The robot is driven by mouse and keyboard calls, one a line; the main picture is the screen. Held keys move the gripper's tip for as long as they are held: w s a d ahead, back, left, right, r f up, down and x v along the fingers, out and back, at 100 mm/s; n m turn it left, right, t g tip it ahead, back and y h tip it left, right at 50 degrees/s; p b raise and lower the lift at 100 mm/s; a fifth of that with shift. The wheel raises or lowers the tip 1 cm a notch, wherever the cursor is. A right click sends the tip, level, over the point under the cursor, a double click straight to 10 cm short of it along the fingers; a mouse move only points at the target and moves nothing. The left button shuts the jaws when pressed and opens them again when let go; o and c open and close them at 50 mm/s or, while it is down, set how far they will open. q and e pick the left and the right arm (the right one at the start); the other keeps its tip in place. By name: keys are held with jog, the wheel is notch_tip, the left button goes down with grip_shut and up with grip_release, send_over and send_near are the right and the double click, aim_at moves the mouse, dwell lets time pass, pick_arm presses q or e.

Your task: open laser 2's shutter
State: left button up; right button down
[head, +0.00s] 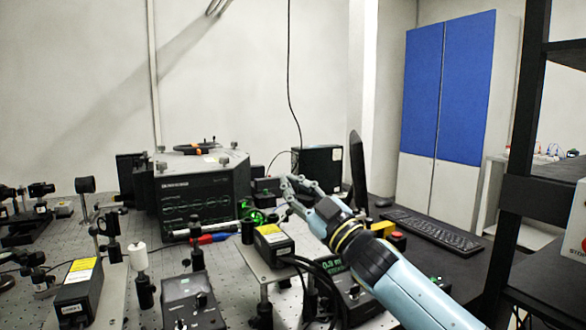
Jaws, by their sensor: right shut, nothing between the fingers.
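My right gripper (287,184) comes in from the lower right on a light blue arm. It is shut and empty, above and behind a black laser box with a yellow label (273,236) on a raised plate. Another black laser box with a yellow label (83,280) stands at the lower left. I cannot read which one is laser 2. A green glow (256,216) shows just behind the middle laser box, below my gripper. I cannot make out a shutter or its state. My left gripper is not in view.
A large dark instrument housing (200,200) stands behind, left of my gripper. A monitor (357,170) and a keyboard (432,231) are at the right. A control box (190,300) and optics posts crowd the perforated bench. A dark rack frame (518,150) stands at the far right.

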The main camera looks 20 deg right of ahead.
notch_tip(320, 180, up, 6)
jog(key=shift+f, duration=0.2)
dwell(0.4)
